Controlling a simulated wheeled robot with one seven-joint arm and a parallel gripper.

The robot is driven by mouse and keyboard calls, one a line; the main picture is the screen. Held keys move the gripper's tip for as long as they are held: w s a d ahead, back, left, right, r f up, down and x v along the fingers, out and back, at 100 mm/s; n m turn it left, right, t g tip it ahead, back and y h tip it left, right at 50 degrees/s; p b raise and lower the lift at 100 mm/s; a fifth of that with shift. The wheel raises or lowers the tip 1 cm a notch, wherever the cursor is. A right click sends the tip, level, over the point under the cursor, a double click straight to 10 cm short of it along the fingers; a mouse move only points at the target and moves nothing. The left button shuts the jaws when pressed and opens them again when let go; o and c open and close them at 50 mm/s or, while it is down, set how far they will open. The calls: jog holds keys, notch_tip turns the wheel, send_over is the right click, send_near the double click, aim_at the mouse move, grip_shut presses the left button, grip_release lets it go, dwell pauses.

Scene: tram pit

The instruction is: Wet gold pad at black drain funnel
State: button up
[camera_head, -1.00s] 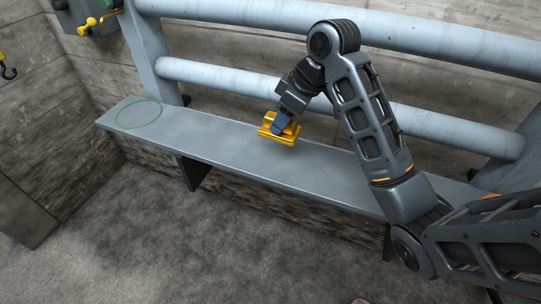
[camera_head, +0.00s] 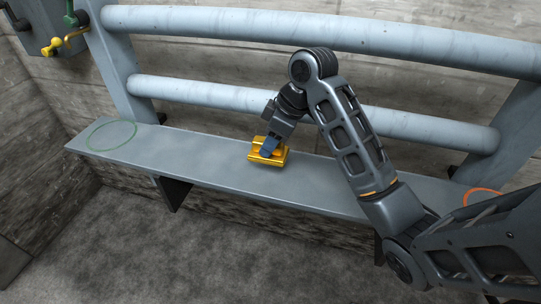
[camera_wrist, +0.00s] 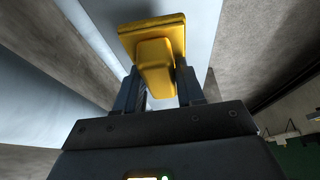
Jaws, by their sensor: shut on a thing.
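The gold pad (camera_head: 268,156) is a yellow block with a raised grip, over the middle of the grey shelf (camera_head: 215,170) in the head view. My gripper (camera_head: 267,146) is shut on the pad's grip from above. In the wrist view the pad (camera_wrist: 155,45) fills the space between the fingers of my gripper (camera_wrist: 160,88). I cannot tell whether the pad touches the shelf or hangs just above it. No black drain funnel shows in these frames.
A green ring (camera_head: 111,135) marks the shelf's left end, and an orange ring (camera_head: 482,195) shows partly at the right. Blue-grey pipes (camera_head: 230,97) run behind the shelf. A box with green and yellow valve handles (camera_head: 52,46) is at upper left. The shelf between is bare.

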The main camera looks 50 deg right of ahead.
aim_at(271, 156)
jog(key=shift+f, duration=2.1)
jog(key=shift+f, duration=0.15)
jog(key=o, duration=0.9)
jog(key=shift+o, duration=0.2)
jog(key=shift+f, duration=0.1)
